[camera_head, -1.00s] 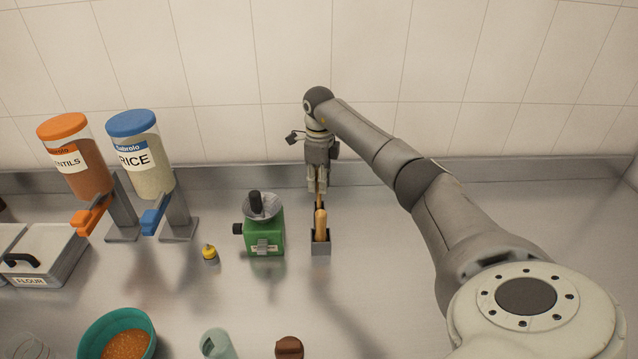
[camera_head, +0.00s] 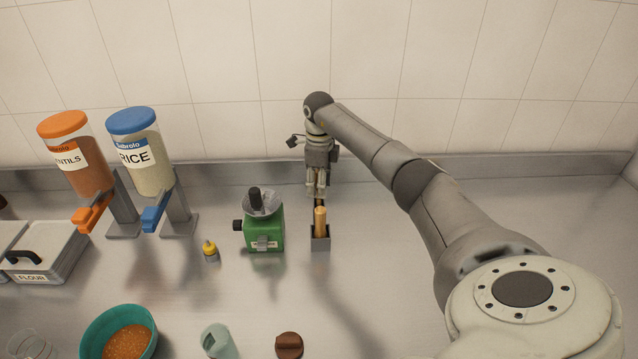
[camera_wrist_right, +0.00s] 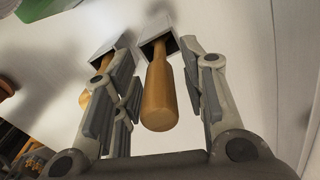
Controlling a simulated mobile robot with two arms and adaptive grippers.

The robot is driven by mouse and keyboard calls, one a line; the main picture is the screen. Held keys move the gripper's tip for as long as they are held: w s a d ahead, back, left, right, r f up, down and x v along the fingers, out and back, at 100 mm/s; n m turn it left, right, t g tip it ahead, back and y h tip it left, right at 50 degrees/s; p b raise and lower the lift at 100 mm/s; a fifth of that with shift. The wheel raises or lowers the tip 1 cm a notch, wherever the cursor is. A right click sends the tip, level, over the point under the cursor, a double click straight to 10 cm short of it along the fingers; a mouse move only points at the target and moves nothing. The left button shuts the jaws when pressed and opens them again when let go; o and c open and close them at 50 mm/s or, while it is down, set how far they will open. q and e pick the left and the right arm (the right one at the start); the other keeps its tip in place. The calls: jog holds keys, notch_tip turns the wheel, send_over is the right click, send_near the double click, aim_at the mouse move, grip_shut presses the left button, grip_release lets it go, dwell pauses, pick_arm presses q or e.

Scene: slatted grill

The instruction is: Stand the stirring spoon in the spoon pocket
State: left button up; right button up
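A wooden handle (camera_wrist_right: 159,92) stands in a small grey square pocket (camera_wrist_right: 150,36) in the right wrist view; I take it for the stirring spoon, whose bowl is hidden. My right gripper (camera_wrist_right: 158,55) straddles it, one finger on each side, with gaps near the tips; it looks open. A second wooden handle (camera_wrist_right: 88,97) stands in another grey pocket (camera_wrist_right: 108,44), partly hidden by the left finger. In the head view my right gripper (camera_head: 317,193) is low behind the front pocket (camera_head: 320,244) and its upright handle (camera_head: 320,220). My left gripper is not in view.
A green mill (camera_head: 266,234) stands close left of the pockets, with a small yellow-topped bottle (camera_head: 210,251) beyond. Lentil (camera_head: 75,160) and rice (camera_head: 145,160) dispensers stand further left. A teal bowl (camera_head: 95,340), pale green cup (camera_head: 216,342) and brown object (camera_head: 289,346) lie in front.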

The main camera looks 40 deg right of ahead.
jog(key=shift+r, duration=0.3)
notch_tip(320, 180, up, 10)
jog(key=b, duration=0.4)
jog(key=shift+r, duration=0.85)
jog(key=shift+f, duration=0.1)
